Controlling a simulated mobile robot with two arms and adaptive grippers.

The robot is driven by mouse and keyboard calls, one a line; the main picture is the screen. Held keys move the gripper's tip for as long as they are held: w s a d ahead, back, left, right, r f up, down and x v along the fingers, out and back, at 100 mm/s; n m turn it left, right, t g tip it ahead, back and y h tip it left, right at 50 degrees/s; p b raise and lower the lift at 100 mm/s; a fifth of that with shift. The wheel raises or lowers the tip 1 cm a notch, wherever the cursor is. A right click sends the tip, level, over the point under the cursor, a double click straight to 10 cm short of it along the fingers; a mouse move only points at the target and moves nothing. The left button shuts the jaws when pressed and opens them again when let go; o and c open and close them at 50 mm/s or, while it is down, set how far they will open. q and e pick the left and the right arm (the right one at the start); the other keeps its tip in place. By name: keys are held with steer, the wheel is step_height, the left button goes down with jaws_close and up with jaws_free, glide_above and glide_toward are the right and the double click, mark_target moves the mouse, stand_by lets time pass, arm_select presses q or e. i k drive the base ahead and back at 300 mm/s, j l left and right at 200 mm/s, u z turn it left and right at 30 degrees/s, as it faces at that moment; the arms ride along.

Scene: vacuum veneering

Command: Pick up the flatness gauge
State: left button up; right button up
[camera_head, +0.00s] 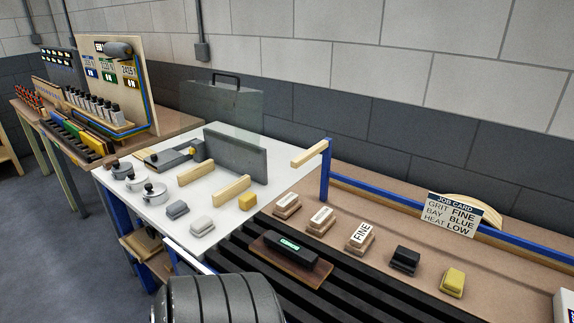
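A long black device with a small green display (291,246) looks like the flatness gauge. It lies on a brown wooden board (318,277) over dark slats, at the lower middle of the head view. No gripper is around or touching it. Neither of my gripper's fingertips can be seen in this view.
Sanding blocks, one marked FINE (361,234), a black block (404,260) and a yellow block (452,281) lie to the gauge's right. A white table (160,208) with an upright grey panel (237,155) stands behind left. A blue rail (385,200) and job card (452,214) are behind.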

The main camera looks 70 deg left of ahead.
mark_target(310, 259)
steer(key=u, duration=0.4)
steer(key=j+u, duration=0.15)
steer(key=u, duration=0.7)
steer(key=i+u, duration=0.1)
steer(key=u, duration=0.3)
steer(key=j+u, duration=0.1)
steer(key=u, duration=0.35)
steer(key=j+z, duration=0.15)
steer(key=z, duration=0.3)
steer(key=j+z, duration=0.15)
steer(key=z, duration=0.3)
steer(key=j+z, duration=0.2)
steer(key=z, duration=0.3)
